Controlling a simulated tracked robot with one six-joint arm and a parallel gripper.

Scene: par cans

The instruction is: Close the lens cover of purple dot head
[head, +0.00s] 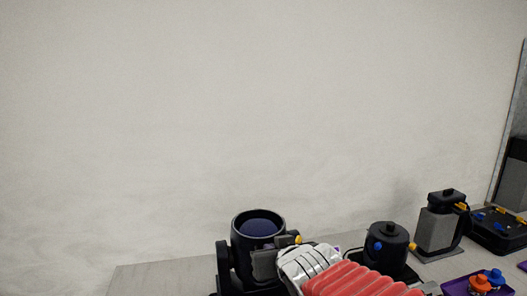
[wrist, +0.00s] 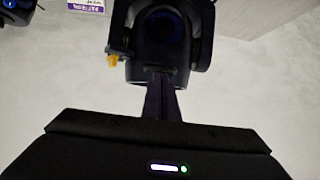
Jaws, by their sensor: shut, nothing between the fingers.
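A black lamp head (head: 258,222) stands at the lower middle of the head view, its round mouth facing up and uncovered, with a dark blue-violet lens inside. It also fills the top middle of the wrist view (wrist: 200,50), with a yellow knob (wrist: 112,60) at its side. I cannot make out a purple dot on it, nor clearly its lens cover. My gripper (wrist: 160,75) is shut and empty, its dark fingers reaching to the near side of this head; I cannot tell whether they touch it. In the head view my arm hides the head's right side.
A second black head (head: 388,240) with a blue dot and a closed, knobbed top stands right of my arm. Farther right are a grey and black device (head: 437,230), a black tray (head: 495,235) and a purple tray (head: 455,287) with orange and blue knobs. The left bench is clear.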

